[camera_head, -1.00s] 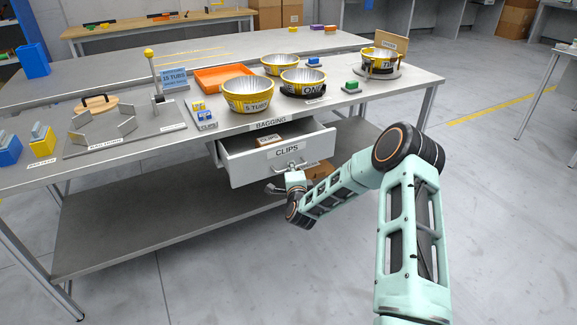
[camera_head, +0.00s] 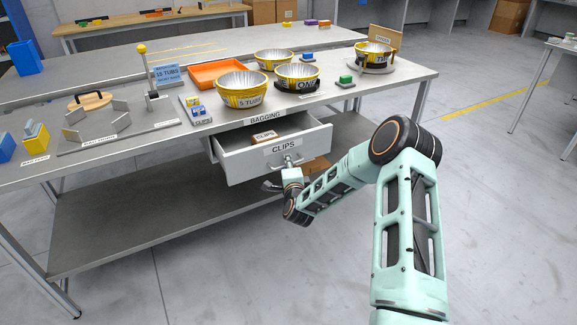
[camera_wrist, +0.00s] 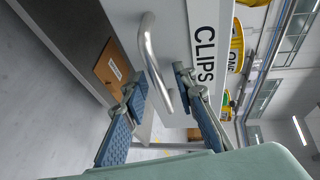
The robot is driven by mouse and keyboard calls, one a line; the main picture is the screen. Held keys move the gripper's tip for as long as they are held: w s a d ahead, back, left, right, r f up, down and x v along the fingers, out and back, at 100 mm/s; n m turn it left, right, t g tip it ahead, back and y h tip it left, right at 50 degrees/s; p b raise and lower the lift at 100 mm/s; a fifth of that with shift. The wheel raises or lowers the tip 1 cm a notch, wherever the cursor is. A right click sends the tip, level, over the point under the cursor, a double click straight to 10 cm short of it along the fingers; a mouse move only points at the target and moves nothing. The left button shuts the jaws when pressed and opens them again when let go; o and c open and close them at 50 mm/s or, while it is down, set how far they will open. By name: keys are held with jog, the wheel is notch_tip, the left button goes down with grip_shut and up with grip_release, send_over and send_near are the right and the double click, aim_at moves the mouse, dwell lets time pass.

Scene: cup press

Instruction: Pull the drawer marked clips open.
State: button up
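The drawer marked CLIPS (camera_head: 235,167) hangs under the table, pulled well out, with its inside showing. A small brown box labelled clips (camera_head: 264,136) lies in it. The drawer's metal bar handle (camera_wrist: 151,55) crosses the wrist view beside the CLIPS label (camera_wrist: 205,54). My gripper (camera_head: 281,174) is low in front of the drawer front. In the wrist view my gripper (camera_wrist: 160,78) has its two fingers apart, one on each side of the handle, with gaps showing. Firm contact with the bar cannot be made out.
The steel table (camera_head: 165,145) carries bowls, an orange tray (camera_head: 216,73) and a fixture plate above the drawer. A lower shelf (camera_head: 150,222) lies beneath. A brown carton (camera_head: 316,165) is under the table behind my arm. The floor in front is free.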

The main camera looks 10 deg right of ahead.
jog(key=shift+s, duration=0.1)
jog(key=v, duration=1.2)
